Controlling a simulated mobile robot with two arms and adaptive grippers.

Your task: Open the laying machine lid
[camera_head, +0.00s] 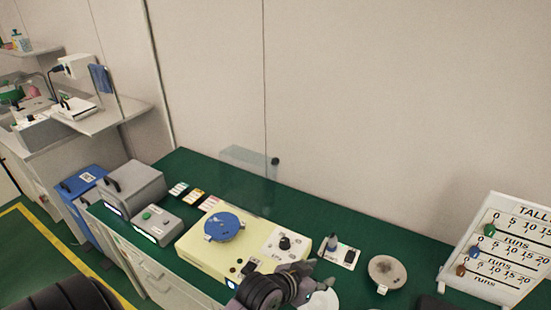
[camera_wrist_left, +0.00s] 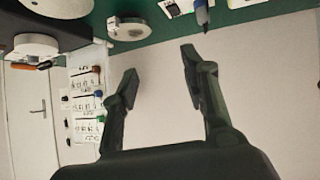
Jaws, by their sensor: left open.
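The lapping machine (camera_head: 190,246) is a cream box on the green bench, with a blue round plate (camera_head: 225,226) on top and a dark knob at its right. Its clear lid (camera_head: 245,172) stands raised behind the plate, with a dark round knob (camera_head: 275,161) near its upper right corner. My left gripper (camera_head: 318,275) is at the machine's front right, apart from the lid. In the left wrist view its two fingers (camera_wrist_left: 158,62) are spread with nothing between them. My right gripper is not in view.
A grey box (camera_head: 133,187) and a smaller grey unit with a green button (camera_head: 157,225) stand left of the machine. A round grey disc (camera_head: 387,270) and a white tally board (camera_head: 505,245) are at the right. The wall runs close behind the bench.

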